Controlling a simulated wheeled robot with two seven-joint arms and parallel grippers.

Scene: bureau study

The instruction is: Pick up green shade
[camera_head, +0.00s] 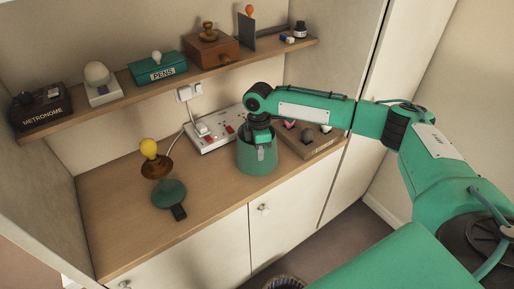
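The green shade (257,163) stands upright on the wooden desk top, right of its middle, with its wide opening facing up. My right gripper (262,147) points down at the shade's rim. A grey finger shows against the near outer side of the shade. The other finger is hidden, so I cannot tell whether the gripper is closed on the rim. My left gripper is out of view.
A yellow bulb (148,148) on a brown holder and a dark green disc (169,194) are left of the shade. A power strip (213,132) lies behind it. A box of small items (312,146) is at its right. A shelf (135,88) hangs above.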

